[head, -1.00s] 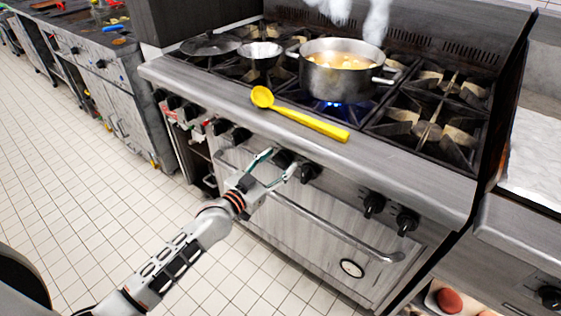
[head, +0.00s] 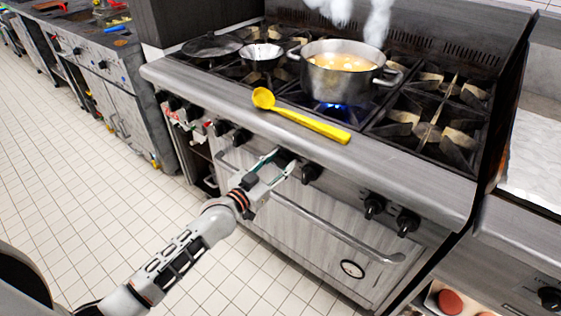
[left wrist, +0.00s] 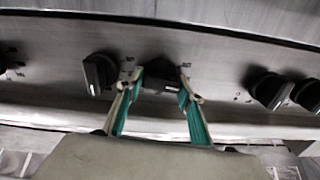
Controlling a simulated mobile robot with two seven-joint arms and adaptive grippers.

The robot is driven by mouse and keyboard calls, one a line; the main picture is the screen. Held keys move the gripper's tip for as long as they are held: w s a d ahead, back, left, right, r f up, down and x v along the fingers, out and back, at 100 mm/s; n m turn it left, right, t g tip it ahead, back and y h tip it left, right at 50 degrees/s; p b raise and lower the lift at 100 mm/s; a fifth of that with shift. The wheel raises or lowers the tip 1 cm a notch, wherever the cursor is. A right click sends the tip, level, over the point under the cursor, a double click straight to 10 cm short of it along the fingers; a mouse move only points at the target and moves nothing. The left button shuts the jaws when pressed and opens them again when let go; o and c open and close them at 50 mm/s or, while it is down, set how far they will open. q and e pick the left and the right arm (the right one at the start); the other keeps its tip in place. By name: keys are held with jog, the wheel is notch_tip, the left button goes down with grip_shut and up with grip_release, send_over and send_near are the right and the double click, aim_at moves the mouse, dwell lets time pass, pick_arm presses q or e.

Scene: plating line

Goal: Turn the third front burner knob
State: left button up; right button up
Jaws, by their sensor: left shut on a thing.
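My left gripper (head: 284,162) reaches the stove's front panel, with its fingers closed around a black burner knob (left wrist: 160,73). In the left wrist view the fingers (left wrist: 158,88) sit on either side of this knob and cover its edges. In the head view the knob is mostly hidden behind the fingertips. A neighbouring knob (head: 311,172) stands just right of the gripper, and another (head: 241,136) is to its left; both are clear of the fingers. My right gripper is not in view.
A steaming pot (head: 340,75) stands over a lit blue flame. A yellow spoon (head: 305,121) lies on the stove's front ledge above the gripper. The oven handle (head: 335,232) runs below. Two more knobs (head: 374,205) are farther right.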

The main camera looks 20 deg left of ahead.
pick_arm(q)
jog(key=shift+r+n+p, duration=0.25)
jog(key=shift+n+p, duration=0.15)
jog(key=shift+n, duration=0.2)
jog(key=n+p, duration=0.1)
jog(key=n, duration=0.2)
jog(key=shift+a+f, duration=0.1)
jog(key=shift+f+n+p, duration=0.1)
jog(key=shift+n+p, duration=0.35)
jog(key=shift+n, duration=0.55)
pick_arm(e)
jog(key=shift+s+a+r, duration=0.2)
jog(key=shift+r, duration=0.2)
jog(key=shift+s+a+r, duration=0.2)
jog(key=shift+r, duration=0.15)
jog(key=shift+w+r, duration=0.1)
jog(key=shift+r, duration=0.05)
pick_arm(q)
jog(key=o, duration=1.1)
jog(key=shift+c, duration=0.2)
